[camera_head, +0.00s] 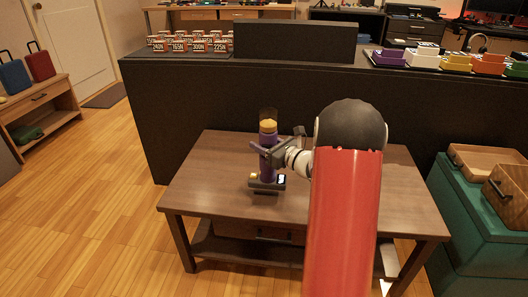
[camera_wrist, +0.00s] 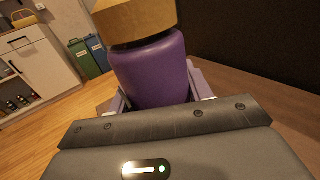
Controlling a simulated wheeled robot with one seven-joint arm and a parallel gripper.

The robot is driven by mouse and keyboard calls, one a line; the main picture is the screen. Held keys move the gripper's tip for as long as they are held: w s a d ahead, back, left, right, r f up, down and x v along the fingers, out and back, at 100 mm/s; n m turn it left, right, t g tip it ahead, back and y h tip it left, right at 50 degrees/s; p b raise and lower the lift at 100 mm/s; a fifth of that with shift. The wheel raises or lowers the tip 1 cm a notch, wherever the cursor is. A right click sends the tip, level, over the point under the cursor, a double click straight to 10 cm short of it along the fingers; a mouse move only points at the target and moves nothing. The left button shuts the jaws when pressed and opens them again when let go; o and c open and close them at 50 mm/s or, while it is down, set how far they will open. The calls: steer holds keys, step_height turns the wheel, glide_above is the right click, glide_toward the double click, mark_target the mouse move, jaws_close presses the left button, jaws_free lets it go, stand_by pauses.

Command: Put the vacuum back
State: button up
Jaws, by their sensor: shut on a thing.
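The vacuum is an upright purple cylinder (camera_head: 267,171) with a yellow band and a dark clear top. It stands over a small dark base (camera_head: 267,187) on the brown wooden table; I cannot tell if it is seated in the base or just above it. My gripper (camera_head: 268,154) is shut around the purple body at mid-height, coming from the right. In the wrist view the purple body (camera_wrist: 152,72) fills the space between my fingers, with the yellow band above it. The vacuum's lower end is hidden there by my gripper's housing.
The brown table (camera_head: 215,175) is otherwise bare. A black partition (camera_head: 200,100) rises behind it. Green cabinets (camera_head: 470,205) with wooden trays stand to the right. A low wooden bench (camera_head: 40,108) with red and blue cases is at the left. Wooden floor lies open at left.

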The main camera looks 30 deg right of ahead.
steer(key=shift+f, duration=1.45)
steer(key=shift+f, duration=0.2)
steer(key=o, duration=1)
steer(key=shift+r, duration=0.1)
